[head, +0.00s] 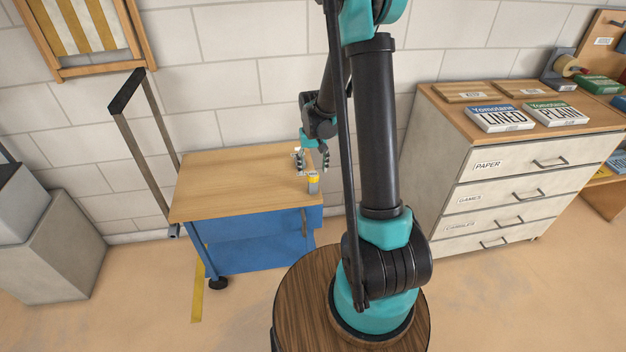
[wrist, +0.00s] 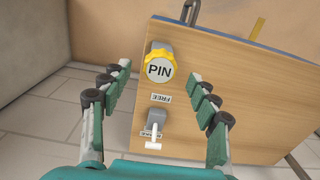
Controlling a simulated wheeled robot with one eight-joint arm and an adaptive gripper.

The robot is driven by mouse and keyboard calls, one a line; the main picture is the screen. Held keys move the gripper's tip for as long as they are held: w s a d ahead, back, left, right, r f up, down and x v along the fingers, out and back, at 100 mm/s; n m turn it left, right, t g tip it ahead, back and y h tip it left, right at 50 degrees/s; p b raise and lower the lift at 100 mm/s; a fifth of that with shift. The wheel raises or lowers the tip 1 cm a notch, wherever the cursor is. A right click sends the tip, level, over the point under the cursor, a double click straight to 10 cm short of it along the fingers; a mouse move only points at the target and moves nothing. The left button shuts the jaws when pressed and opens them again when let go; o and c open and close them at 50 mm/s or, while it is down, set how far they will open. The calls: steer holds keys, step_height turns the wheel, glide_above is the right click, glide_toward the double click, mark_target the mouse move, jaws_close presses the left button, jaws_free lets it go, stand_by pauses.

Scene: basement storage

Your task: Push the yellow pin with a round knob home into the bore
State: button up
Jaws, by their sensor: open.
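The yellow pin (wrist: 160,68) has a round scalloped knob with a white face marked PIN. It stands in a grey housing (wrist: 158,46) on the wooden top of a blue cart. The pin also shows in the head view (head: 314,178), near the top's right edge. How deep it sits, and the bore itself, are hidden under the knob. My gripper (wrist: 160,72) is open and empty. In the wrist view its fingers are on either side of the knob, apart from it. In the head view my gripper (head: 312,164) is over the cart, just behind the pin.
A grey fitting with a white handle (wrist: 153,145) stands on the top near the pin. A label reading FREE (wrist: 161,97) lies between them. The cart's wooden top (head: 225,185) is clear on the left. A drawer cabinet (head: 500,180) stands right.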

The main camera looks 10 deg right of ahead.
steer(key=shift+r, duration=3.25)
steer(key=s+d+r+t, duration=0.1)
steer(key=s+d+t, duration=0.1)
steer(key=s, duration=0.9)
steer(key=s+d+r+t, duration=0.1)
steer(key=s+d+t, duration=0.1)
steer(key=s, duration=0.9)
steer(key=shift+r, duration=0.1)
steer(key=shift+c, duration=0.5)
